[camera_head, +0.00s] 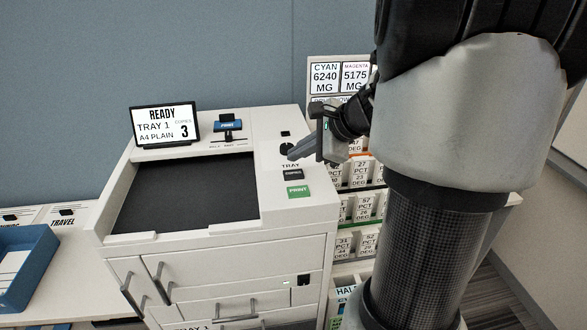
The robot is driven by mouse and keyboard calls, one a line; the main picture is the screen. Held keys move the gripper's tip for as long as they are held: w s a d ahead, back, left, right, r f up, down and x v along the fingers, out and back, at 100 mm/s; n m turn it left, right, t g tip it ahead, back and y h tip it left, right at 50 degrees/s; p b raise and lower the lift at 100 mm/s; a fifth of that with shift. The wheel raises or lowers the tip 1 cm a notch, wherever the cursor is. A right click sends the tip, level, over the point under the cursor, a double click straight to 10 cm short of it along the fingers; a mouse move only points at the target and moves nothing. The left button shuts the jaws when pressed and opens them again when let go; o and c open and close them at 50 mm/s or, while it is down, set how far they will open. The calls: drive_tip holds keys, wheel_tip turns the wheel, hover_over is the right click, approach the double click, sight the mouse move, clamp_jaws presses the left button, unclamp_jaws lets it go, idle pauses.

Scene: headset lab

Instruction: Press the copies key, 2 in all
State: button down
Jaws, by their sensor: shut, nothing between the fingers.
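The copier (282,222) stands in front of me with a control strip on its right side. A dark key (292,174) sits between the TRAY label and the green PRINT key (298,191); it may be the copies key, but its lettering is too small to read surely. The display (164,124) reads READY, TRAY 1, A4 PLAIN, COPIES 3. My gripper (291,155) is shut and empty, its tips pointing left over the strip near the TRAY label, behind the dark key. The tips partly hide a black control there. I cannot tell whether they touch anything.
A blue-topped lever (228,126) stands at the copier's back. Racks of labelled cartridges (362,174) stand to the right, partly behind my arm. A blue tray (27,262) is at far left. The dark glass (185,192) is clear.

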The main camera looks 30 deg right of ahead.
sight(298, 175)
drive_tip(key=shift+r+p, duration=0.9)
drive_tip(key=shift+r, duration=0.65)
drive_tip(key=shift+f, duration=0.1)
